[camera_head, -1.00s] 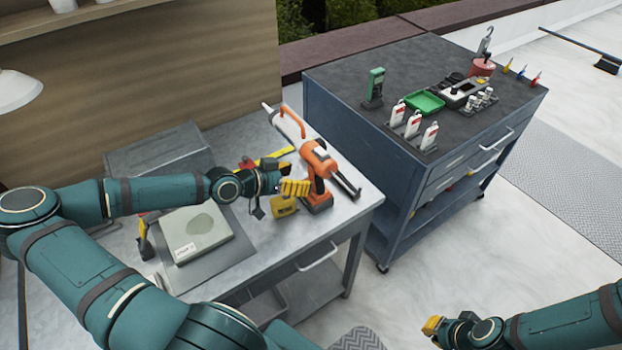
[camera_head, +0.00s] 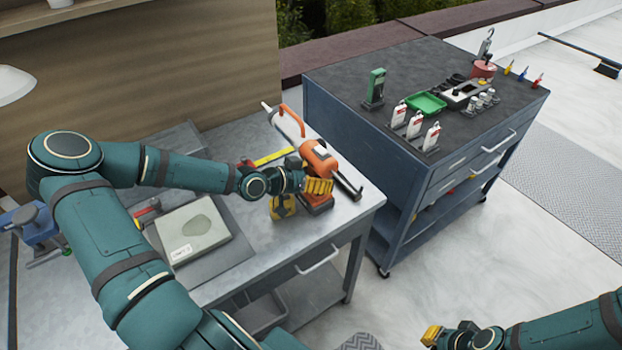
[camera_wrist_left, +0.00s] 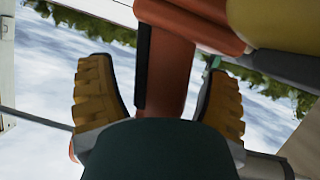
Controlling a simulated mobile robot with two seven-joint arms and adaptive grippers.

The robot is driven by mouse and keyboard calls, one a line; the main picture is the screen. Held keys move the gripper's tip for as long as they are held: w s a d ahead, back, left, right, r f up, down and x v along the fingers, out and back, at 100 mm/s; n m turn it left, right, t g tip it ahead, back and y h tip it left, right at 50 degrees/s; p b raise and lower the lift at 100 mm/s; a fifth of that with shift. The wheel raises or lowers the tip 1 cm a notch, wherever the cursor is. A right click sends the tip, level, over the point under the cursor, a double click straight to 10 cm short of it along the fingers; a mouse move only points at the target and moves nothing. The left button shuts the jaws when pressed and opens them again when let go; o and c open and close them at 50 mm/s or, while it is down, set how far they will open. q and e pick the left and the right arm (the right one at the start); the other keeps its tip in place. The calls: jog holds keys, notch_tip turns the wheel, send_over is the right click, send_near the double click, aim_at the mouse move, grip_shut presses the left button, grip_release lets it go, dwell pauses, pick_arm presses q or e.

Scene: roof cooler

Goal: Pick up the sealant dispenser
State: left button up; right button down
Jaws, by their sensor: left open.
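In the left wrist view the orange handle (camera_wrist_left: 168,75) lies between the two yellow ribbed fingers (camera_wrist_left: 158,95), with visible gaps on both sides. Part of the handle is hidden by the gripper in the head view. My right gripper (camera_head: 432,335) is at the bottom right, away from the bench, and its opening is too small to judge.
A pale flat box (camera_head: 193,232) lies on the bench to the left. A blue cart (camera_head: 352,132) with a green tray (camera_head: 426,104) and several small items stands to the right.

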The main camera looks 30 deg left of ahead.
pick_arm(q)
grip_shut()
jog(key=shift+w+r, duration=0.1)
jog(key=shift+r, duration=0.05)
